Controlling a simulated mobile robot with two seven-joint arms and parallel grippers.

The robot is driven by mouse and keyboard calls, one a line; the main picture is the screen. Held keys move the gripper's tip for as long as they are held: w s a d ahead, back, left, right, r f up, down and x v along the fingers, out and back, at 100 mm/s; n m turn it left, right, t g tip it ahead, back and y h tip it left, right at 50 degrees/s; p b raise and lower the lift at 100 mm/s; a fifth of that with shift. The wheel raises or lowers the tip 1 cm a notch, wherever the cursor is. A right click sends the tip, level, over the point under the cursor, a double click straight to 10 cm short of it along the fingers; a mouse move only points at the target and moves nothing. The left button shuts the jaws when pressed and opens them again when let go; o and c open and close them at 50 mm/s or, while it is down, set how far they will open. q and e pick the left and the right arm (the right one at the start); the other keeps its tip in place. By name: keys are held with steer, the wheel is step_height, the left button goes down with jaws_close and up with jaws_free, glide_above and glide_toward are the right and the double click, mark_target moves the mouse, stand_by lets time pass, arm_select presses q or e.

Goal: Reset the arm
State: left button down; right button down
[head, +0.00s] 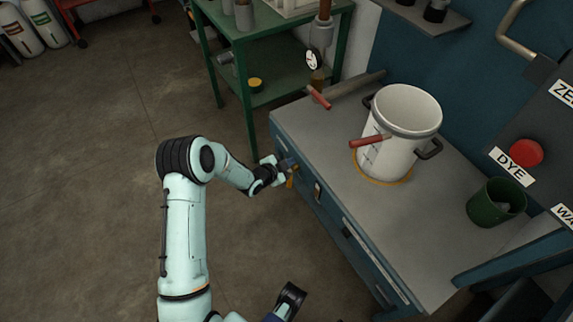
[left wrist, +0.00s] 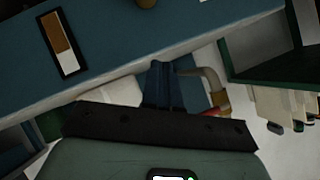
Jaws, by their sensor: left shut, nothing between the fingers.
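My left arm comes in from the bottom left of the head view and bends at the elbow toward the workbench. My left gripper (head: 287,164) is beside the near left corner of the blue workbench (head: 440,248), close to its front edge. Its fingers are shut and empty. In the left wrist view the shut dark blue fingers (left wrist: 160,86) show at the middle, with the blue bench front (left wrist: 110,40) behind them. I cannot tell whether the fingers touch the bench.
A green cup (head: 495,203) and a red button (head: 526,153) are at right. A green shelf (head: 262,50) stands behind. The floor (head: 80,180) at left is clear.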

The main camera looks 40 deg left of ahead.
arm_select(q)
steer(key=shift+d, duration=0.1)
stand_by(0.3)
